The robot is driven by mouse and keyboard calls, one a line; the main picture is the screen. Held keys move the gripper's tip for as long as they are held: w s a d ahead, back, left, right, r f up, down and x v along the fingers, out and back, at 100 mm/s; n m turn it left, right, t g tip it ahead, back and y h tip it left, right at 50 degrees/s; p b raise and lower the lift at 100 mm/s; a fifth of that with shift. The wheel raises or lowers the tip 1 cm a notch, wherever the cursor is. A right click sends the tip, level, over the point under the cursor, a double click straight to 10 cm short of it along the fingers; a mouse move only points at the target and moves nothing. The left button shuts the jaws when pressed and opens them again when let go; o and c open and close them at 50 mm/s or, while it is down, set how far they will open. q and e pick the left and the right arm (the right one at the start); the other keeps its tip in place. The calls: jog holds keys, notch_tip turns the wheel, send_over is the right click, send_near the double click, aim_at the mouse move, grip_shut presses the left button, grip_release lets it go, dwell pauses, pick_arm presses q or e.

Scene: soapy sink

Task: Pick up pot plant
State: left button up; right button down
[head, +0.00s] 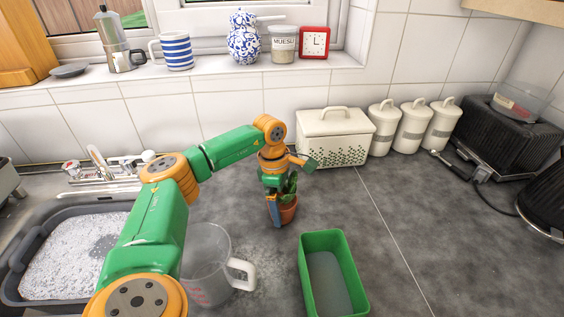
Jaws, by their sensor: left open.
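The pot plant (288,211) stands upright on the dark worktop near the middle of the head view. It has a terracotta pot and green leaves. My left gripper (282,209) is open at the plant, pointing down. One finger shows along the left side of the pot, and the leaves show just right of it. The other finger is hidden or hard to make out, so I cannot tell whether the jaws touch the pot. My right gripper is not in view.
A clear measuring jug (207,268) stands left of the plant, and a green tub (309,264) stands in front. A cream bread bin (335,137) and white canisters (413,127) stand behind. The foamy sink basin (40,243) is at left. Worktop right of the plant is clear.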

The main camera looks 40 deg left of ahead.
aim_at(283, 200)
pick_arm(q)
jog(key=shift+s+d+r, duration=0.1)
jog(key=c, duration=1.3)
jog(key=shift+c, duration=0.4)
jog(key=shift+r, duration=0.2)
notch_tip(283, 200, up, 3)
jog(key=shift+f+b, duration=0.1)
jog(key=shift+b, duration=0.8)
jog(key=s+r, duration=0.1)
jog(key=s+d+r, duration=0.1)
jog(key=r, duration=0.1)
jog(key=s+r+b, duration=0.1)
jog(key=shift+s+d+r, duration=0.15)
jog(key=shift+d+r, duration=0.05)
jog(key=shift+d, duration=0.1)
jog(key=s+d+r+p, duration=0.2)
jog(key=s+d+r, duration=0.3)
jog(key=s, duration=0.4)
jog(key=w+d+r+p, duration=0.2)
jog(key=d+r+p, duration=0.4)
jog(key=p, duration=0.1)
jog(key=w+d+f+b, duration=0.2)
jog(key=d+f+b, duration=0.1)
jog(key=d, duration=0.3)
jog(key=shift+w+d+f, duration=0.2)
jog(key=shift+d+f, duration=0.15)
jog(key=shift+f, duration=0.2)
